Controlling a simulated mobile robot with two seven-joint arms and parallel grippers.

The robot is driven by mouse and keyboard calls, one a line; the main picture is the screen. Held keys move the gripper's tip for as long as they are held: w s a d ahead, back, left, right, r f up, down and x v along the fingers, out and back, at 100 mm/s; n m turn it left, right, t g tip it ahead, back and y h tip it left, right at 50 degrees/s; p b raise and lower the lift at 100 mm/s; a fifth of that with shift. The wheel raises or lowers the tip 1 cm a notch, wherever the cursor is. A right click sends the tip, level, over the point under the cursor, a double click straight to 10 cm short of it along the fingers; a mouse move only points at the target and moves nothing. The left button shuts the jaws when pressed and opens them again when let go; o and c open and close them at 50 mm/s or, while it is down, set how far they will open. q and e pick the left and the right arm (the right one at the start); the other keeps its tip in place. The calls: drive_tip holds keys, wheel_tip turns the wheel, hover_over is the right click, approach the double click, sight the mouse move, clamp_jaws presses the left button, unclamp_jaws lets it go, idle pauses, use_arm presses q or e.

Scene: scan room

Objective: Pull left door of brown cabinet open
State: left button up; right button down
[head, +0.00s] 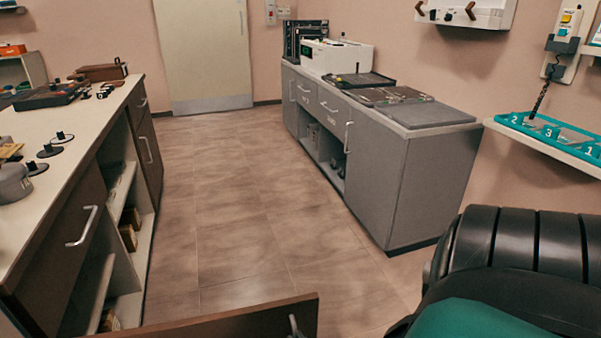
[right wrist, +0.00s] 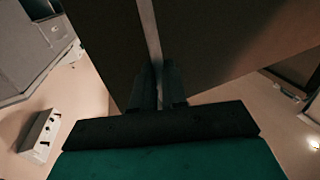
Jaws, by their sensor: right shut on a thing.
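The brown cabinet (head: 60,245) runs along the left of the head view under a pale counter. A brown door panel (head: 225,325) stands out from it at the bottom edge, swung open, with a metal handle (head: 293,325) near its free end. In the right wrist view my right gripper (right wrist: 158,88) is shut on the pale bar handle (right wrist: 149,35), close against the dark brown door panel (right wrist: 215,45). My right gripper's fingers are out of the head view. My left gripper is in neither view.
Another closed brown door (head: 148,155) and open shelves (head: 118,205) line the cabinet front. A grey cabinet (head: 415,185) stands across the aisle. The tiled floor (head: 225,220) between them is clear. A teal tray (head: 550,135) sits on a wall shelf at right.

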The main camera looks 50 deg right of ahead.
drive_tip(key=shift+w+a, duration=0.15)
drive_tip(key=shift+a, duration=0.1)
drive_tip(key=c, duration=1.2)
unclamp_jaws()
drive_tip(key=shift+o, duration=0.2)
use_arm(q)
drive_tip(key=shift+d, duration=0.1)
use_arm(e)
drive_tip(key=shift+d, duration=0.1)
